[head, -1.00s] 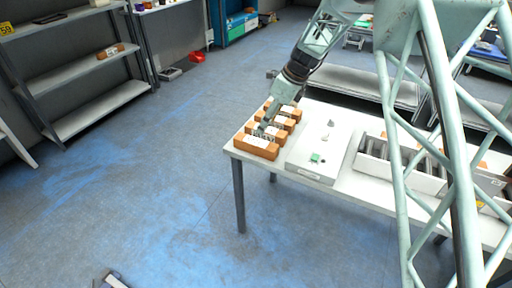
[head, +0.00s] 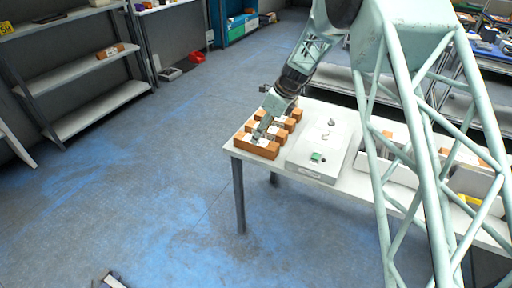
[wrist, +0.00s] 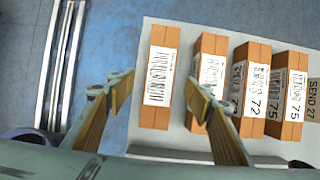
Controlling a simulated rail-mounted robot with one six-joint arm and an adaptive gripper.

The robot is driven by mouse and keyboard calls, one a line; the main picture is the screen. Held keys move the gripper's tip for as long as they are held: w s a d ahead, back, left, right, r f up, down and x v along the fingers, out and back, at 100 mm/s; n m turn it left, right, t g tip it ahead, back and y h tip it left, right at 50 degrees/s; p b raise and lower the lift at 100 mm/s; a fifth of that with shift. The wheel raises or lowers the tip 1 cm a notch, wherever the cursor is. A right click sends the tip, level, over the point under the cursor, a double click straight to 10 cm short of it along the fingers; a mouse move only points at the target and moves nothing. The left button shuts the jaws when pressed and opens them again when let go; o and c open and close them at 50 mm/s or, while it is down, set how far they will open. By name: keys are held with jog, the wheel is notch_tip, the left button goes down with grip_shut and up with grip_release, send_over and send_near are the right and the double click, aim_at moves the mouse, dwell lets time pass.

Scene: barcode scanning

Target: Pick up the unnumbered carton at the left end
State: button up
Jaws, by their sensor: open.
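In the wrist view several orange-brown cartons with white barcode labels lie side by side in a row. The carton at the left end (wrist: 154,116) shows a barcode label with no large number that I can read. My gripper (wrist: 160,98) is open and empty, with one finger to each side of this carton in the picture; the height gap is hard to tell. The right finger overlaps the second carton (wrist: 212,44) in the picture. The cartons to the right show 72 (wrist: 256,52) and 75 (wrist: 297,60). In the head view my gripper (head: 259,134) hides part of the row.
The cartons lie at one end of a white table (head: 340,188). A pale box-shaped unit (head: 312,165) with a small green item stands beside them. A brown "SEND 27" label (wrist: 314,100) is right of the row. Blue floor is open to the left.

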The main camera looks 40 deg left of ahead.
jog(key=shift+a+f, duration=0.3)
jog(key=shift+f, duration=0.35)
jog(key=shift+s+f, duration=0.1)
jog(key=shift+b+x, duration=0.8)
jog(key=shift+x, duration=1.7)
jog(key=shift+d, duration=0.1)
jog(key=c, duration=1.2)
jog(key=shift+r+p, duration=1.1)
jog(key=shift+r, duration=3.9)
